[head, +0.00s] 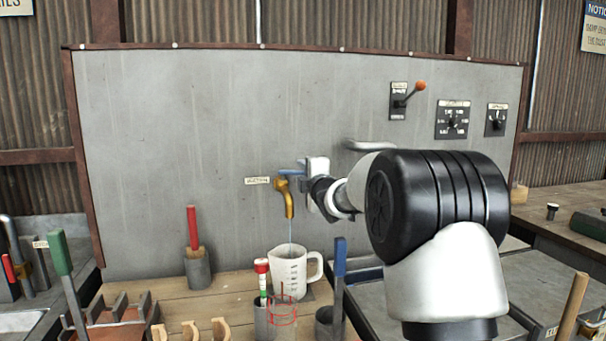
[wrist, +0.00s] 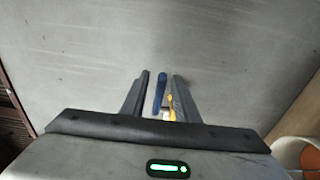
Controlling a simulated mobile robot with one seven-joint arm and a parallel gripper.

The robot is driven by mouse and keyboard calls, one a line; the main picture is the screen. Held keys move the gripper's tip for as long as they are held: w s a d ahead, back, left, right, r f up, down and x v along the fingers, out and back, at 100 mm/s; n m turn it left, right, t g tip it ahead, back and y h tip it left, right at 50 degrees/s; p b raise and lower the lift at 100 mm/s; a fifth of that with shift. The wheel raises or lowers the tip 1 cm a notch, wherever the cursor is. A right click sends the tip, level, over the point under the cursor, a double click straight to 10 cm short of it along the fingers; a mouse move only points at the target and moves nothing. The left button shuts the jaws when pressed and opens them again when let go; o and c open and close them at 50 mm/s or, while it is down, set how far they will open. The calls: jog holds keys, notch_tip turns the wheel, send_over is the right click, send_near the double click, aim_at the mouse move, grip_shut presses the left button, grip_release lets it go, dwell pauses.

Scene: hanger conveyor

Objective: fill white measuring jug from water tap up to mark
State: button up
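The white measuring jug (head: 290,272) stands upright on the wooden bench below the tap, with dark marks on its side and its handle to the right. The brass water tap (head: 287,195) sticks out of the grey panel, and a thin water stream (head: 290,233) falls from its spout into the jug. The water level inside cannot be made out. My gripper (head: 306,172) is at the tap's blue lever (head: 290,171). In the wrist view the blue lever (wrist: 160,90) lies between my two spread fingers, with gaps visible on both sides.
A red-handled tool in a grey holder (head: 198,270) stands left of the jug. A red-and-white capped tube (head: 262,280) and a blue-handled tool (head: 340,265) stand close in front of it. A green-handled tool (head: 60,255) is at far left. Panel switches (head: 452,120) are at upper right.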

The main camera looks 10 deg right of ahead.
jog(key=s+d, duration=0.1)
jog(key=s, duration=1.1)
jog(key=shift+d, duration=0.15)
dwell(6.7)
